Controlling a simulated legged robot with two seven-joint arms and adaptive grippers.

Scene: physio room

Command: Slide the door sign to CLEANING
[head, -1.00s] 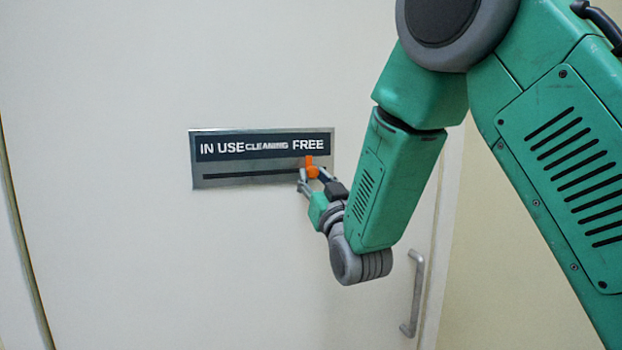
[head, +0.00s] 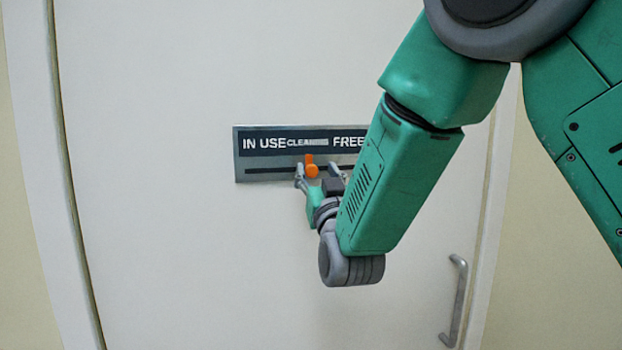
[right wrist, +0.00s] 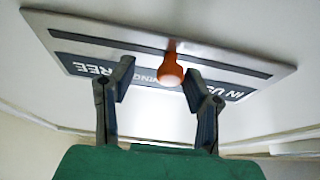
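The door sign (head: 240,170) is a grey metal plate on the white door. It reads IN USE, CLEANING and FREE on a dark strip, above a dark slot. Its orange slider knob (head: 310,167) sits in the slot below the word CLEANING. My right gripper (head: 316,173) is at the sign from below, its fingers on either side of the knob. In the right wrist view, the knob (right wrist: 170,72) lies between the spread fingers of the gripper (right wrist: 160,75), with a gap on both sides. My forearm hides the sign's right end in the head view. My left gripper is out of view.
The white door (head: 170,240) fills most of the head view. A metal door handle (head: 457,300) is at the lower right, clear of my arm. The door frame edge (head: 72,220) runs down the left. Door space left of the sign is free.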

